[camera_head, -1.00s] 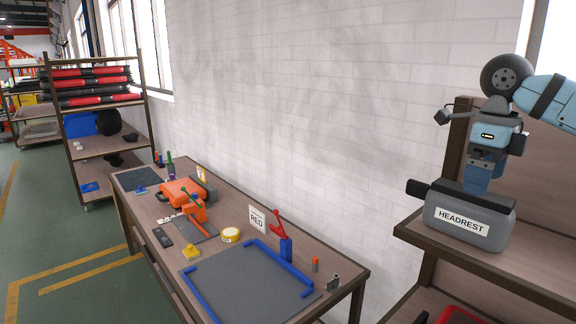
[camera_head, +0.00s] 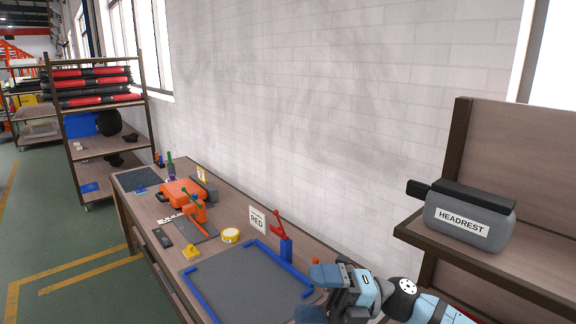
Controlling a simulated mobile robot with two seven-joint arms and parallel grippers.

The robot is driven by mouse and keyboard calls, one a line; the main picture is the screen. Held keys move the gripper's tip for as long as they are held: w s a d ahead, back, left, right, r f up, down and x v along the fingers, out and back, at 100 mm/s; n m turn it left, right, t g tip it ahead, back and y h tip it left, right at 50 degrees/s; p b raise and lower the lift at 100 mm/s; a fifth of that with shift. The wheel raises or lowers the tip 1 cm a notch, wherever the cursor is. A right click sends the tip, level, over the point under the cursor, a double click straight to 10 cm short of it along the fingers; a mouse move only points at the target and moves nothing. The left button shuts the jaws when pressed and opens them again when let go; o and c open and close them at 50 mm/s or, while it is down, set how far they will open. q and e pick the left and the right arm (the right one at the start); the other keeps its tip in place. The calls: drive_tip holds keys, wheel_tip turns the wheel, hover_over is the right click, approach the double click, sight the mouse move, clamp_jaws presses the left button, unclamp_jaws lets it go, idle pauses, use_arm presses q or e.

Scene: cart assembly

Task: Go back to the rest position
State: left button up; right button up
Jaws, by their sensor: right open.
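My right gripper (camera_head: 326,297) is at the bottom of the head view, its arm coming in from the lower right. It is open and I see nothing between its fingers. It shows in front of the near right corner of the workbench (camera_head: 222,228), and I cannot tell its height above it. The grey box labelled HEADREST (camera_head: 462,222) with a black bar on top stands on the shelf at the right, apart from the gripper. My left gripper is out of view.
A rack (camera_head: 100,145) stands at the back left. Green floor lies free at the left.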

drive_tip(key=s+d+f+m+t+h, duration=0.1)
drive_tip(key=d+f+m+t+h, duration=0.25)
drive_tip(key=f+m+t, duration=0.8)
drive_tip(key=s+d+f+m+t+h, duration=0.1)
drive_tip(key=d+f+m+t+h, duration=0.2)
drive_tip(key=f+m+t+h, duration=0.8)
drive_tip(key=s+d+f+m+g+h, duration=0.1)
drive_tip(key=s+d+f+m+g, duration=0.3)
drive_tip(key=s+f+m, duration=0.2)
drive_tip(key=s+d+f+m+g+h, duration=0.1)
drive_tip(key=s+d+f+m+g, duration=0.4)
drive_tip(key=s, duration=0.6)
wheel_tip(320, 180, down, 4)
drive_tip(key=shift+r+m, duration=0.1)
drive_tip(key=shift+m, duration=1.15)
drive_tip(key=shift+h, duration=0.25)
